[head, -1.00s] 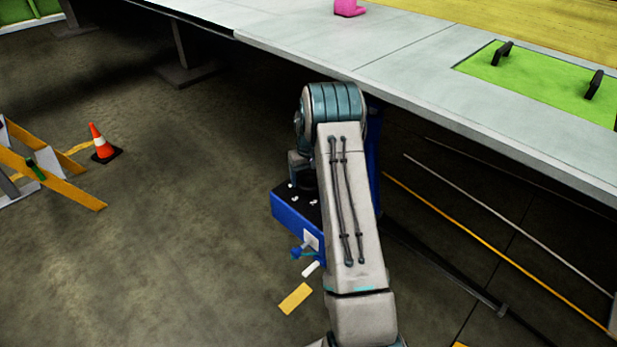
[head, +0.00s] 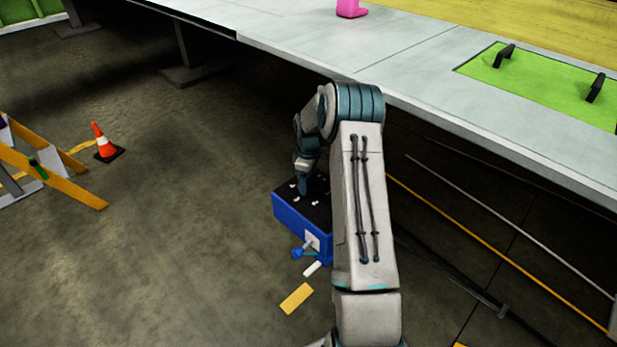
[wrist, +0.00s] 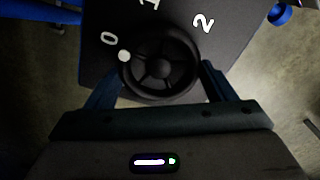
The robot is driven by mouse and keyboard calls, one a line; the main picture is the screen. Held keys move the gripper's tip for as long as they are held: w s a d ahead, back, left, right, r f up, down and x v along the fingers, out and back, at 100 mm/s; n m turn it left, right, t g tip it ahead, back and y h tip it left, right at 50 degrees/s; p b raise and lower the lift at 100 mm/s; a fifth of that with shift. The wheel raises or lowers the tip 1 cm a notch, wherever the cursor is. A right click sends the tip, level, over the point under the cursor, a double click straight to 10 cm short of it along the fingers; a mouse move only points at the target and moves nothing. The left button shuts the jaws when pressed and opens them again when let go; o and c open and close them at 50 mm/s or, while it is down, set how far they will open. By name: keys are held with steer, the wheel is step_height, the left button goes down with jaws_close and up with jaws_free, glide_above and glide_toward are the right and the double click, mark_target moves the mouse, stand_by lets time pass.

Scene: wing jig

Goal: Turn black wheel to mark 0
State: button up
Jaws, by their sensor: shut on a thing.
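The black wheel (wrist: 160,72) with spokes sits on the black top of a blue box (head: 288,214). Its white dot (wrist: 124,56) is at the upper left of the rim, close beside the white mark 0 (wrist: 108,39). Mark 2 (wrist: 203,23) is at the upper right, and mark 1 (wrist: 149,4) is cut by the top edge. My gripper (wrist: 162,68) is shut on the wheel, one finger on each side of the rim. In the head view my gripper (head: 304,188) points down at the box top, and the wheel cannot be made out there.
A grey bench (head: 330,50) runs along the right, above the box. A blue valve handle (head: 297,253) sticks out of the box front. A yellow strip (head: 296,298) lies on the floor. A cone (head: 104,143) stands left, with open floor between.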

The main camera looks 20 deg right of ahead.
steer(key=shift+n, duration=0.6)
steer(key=shift+d+n, duration=0.1)
steer(key=shift+n, duration=0.2)
steer(key=o, duration=1)
